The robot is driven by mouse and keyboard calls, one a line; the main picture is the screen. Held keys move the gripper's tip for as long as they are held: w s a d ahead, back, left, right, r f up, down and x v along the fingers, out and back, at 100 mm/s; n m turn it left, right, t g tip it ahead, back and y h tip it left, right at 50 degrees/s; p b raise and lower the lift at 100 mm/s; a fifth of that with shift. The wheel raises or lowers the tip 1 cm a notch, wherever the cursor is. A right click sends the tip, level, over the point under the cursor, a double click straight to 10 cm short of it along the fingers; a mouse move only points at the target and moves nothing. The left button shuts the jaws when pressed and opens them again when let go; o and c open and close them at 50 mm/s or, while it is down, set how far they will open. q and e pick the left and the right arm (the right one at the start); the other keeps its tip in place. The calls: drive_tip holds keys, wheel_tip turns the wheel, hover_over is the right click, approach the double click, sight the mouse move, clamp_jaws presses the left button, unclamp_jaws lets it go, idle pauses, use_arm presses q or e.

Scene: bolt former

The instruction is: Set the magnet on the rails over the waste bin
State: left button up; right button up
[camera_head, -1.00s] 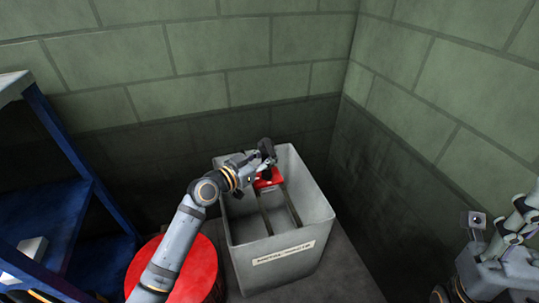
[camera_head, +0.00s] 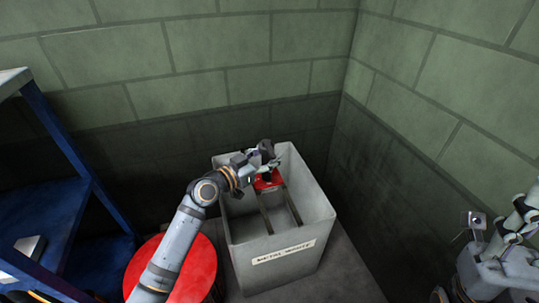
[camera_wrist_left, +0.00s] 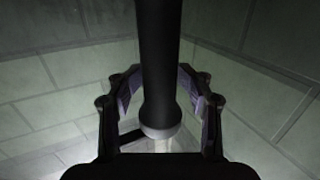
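The red magnet (camera_head: 268,180) rests across the two rails (camera_head: 291,207) inside the open top of the grey waste bin (camera_head: 276,268), towards its back end. A dark part of it shows above the red body. My left gripper (camera_head: 266,160) is just above the magnet. In the left wrist view, a black cylinder with a pale collar (camera_wrist_left: 160,80), seemingly the magnet's handle, stands between the fingers (camera_wrist_left: 160,92), which look spread around it.
A red round drum (camera_head: 190,272) stands left of the bin, under my left arm. A blue shelf (camera_head: 60,190) is at the far left. Green block walls (camera_head: 180,50) close in behind and to the right. Bare floor (camera_head: 345,275) shows right of the bin.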

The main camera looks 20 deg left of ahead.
use_arm(q)
drive_tip(key=shift+f, duration=0.15)
drive_tip(key=shift+s+a, duration=0.1)
drive_tip(key=v, duration=0.6)
drive_tip(key=shift+s+a, duration=0.25)
drive_tip(key=shift+s, duration=0.3)
